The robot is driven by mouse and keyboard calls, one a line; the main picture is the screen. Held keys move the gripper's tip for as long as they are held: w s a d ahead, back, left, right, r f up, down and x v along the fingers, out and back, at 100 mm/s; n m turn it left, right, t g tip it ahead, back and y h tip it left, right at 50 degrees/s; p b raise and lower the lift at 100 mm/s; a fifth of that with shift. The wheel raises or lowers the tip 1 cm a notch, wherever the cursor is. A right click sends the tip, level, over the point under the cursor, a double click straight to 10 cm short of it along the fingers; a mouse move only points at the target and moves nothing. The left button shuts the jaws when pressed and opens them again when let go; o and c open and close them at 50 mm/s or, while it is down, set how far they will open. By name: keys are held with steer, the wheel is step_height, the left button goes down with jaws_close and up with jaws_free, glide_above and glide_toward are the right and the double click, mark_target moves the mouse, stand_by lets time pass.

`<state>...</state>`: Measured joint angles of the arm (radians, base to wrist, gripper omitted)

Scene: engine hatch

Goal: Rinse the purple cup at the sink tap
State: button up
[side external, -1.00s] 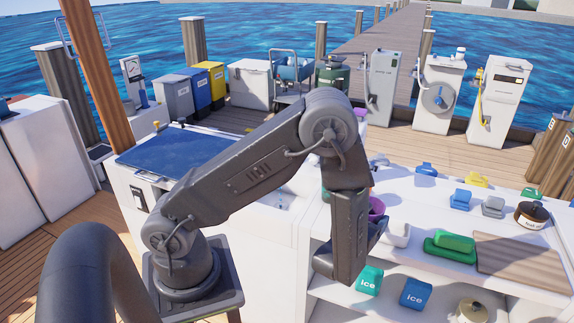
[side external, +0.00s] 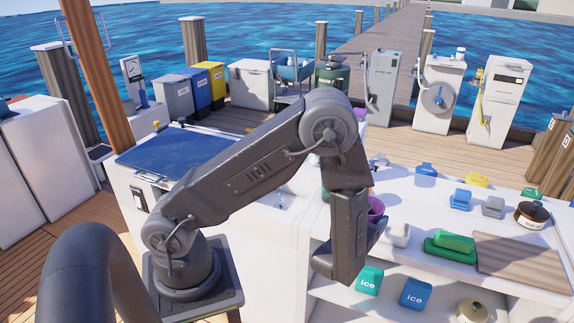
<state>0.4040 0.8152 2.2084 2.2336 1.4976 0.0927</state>
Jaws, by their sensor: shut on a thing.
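The purple cup (side external: 376,209) shows in part at the right edge of my gripper (side external: 368,240), above the white counter. My gripper points down, and its jaws are shut on the cup. The forearm hides the cup's left side and most of the fingers. I cannot tell whether the cup touches the counter. The sink and tap are mostly hidden behind my arm; a small patch of the white basin area (side external: 282,200) shows below the arm.
A white bowl-like item (side external: 398,234) stands just right of the cup. A green sponge-like block (side external: 452,243), a brown board (side external: 520,255), a dark lidded pot (side external: 532,214) and several small coloured boxes are farther right.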

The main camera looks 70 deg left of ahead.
steer(key=shift+w+d, duration=0.1)
steer(key=shift+w, duration=0.05)
steer(key=shift+w+d, duration=0.3)
stand_by(0.5)
steer(key=shift+s+a, duration=0.4)
steer(key=shift+s, duration=0.05)
steer(key=shift+w+d, duration=0.15)
steer(key=shift+w+d, duration=0.25)
steer(key=shift+w, duration=0.05)
steer(key=shift+s+a, duration=0.1)
steer(key=shift+s+a, duration=0.3)
steer(key=shift+s, duration=0.05)
stand_by(0.4)
